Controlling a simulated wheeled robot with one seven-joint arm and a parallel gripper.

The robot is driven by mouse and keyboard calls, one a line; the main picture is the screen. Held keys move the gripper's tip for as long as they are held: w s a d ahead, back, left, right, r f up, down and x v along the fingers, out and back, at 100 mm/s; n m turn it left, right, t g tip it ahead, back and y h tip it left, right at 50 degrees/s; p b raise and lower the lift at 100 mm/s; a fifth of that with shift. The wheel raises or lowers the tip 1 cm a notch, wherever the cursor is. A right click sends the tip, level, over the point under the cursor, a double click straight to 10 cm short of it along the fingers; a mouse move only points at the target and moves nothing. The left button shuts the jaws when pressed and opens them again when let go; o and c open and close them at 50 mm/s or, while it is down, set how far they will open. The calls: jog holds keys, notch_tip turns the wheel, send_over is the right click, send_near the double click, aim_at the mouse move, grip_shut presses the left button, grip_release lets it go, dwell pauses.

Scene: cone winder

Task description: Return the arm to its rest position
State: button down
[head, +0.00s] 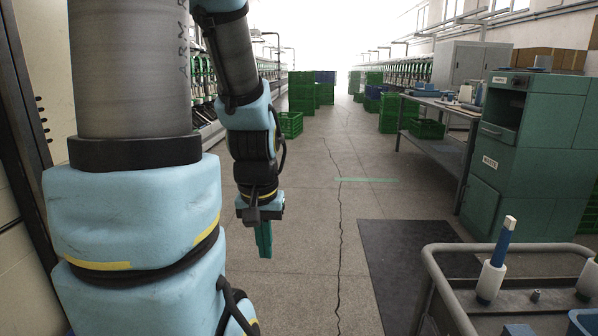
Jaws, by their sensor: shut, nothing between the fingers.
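My gripper (264,240) hangs at the end of my arm, left of centre in the head view, pointing down above the open floor. Its teal fingers are together with nothing between them. My arm's large blue and grey links fill the left side of the view and hide what is behind them. The gripper touches nothing that I can see.
A metal-railed cart (462,316) with white cones stands at the lower right, beside a dark floor mat (405,265). A green waste cabinet (485,190) and a grey workbench (437,150) line the right. Green crates (301,92) stand down the aisle. The cracked middle floor is clear.

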notch_tip(320, 180, up, 19)
jog(key=p, duration=1.7)
jog(key=shift+r, duration=0.2)
